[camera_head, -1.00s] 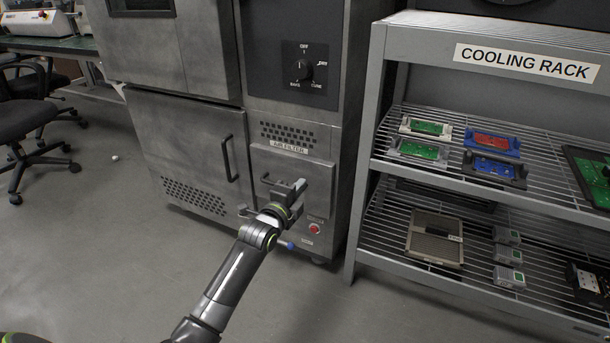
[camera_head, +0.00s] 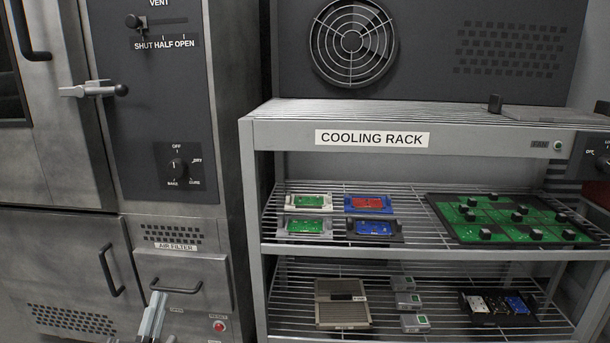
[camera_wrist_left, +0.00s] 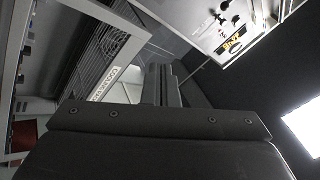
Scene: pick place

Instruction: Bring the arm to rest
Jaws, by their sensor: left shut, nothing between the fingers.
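My left gripper (camera_head: 154,312) shows at the bottom left of the head view, in front of the oven cabinet near the air filter drawer (camera_head: 185,272). Only its pale finger part shows there; the rest of the arm is cut off by the lower edge. I cannot tell whether it touches the drawer. In the left wrist view the dark fingers (camera_wrist_left: 160,85) are together with nothing between them. My right gripper is in neither view.
The cooling rack (camera_head: 450,250) stands right of the oven, holding several boards in coloured frames, a large green board (camera_head: 507,219) and several small boxes. A fan (camera_head: 353,42) sits above it. A lever handle (camera_head: 93,90) sticks out at left.

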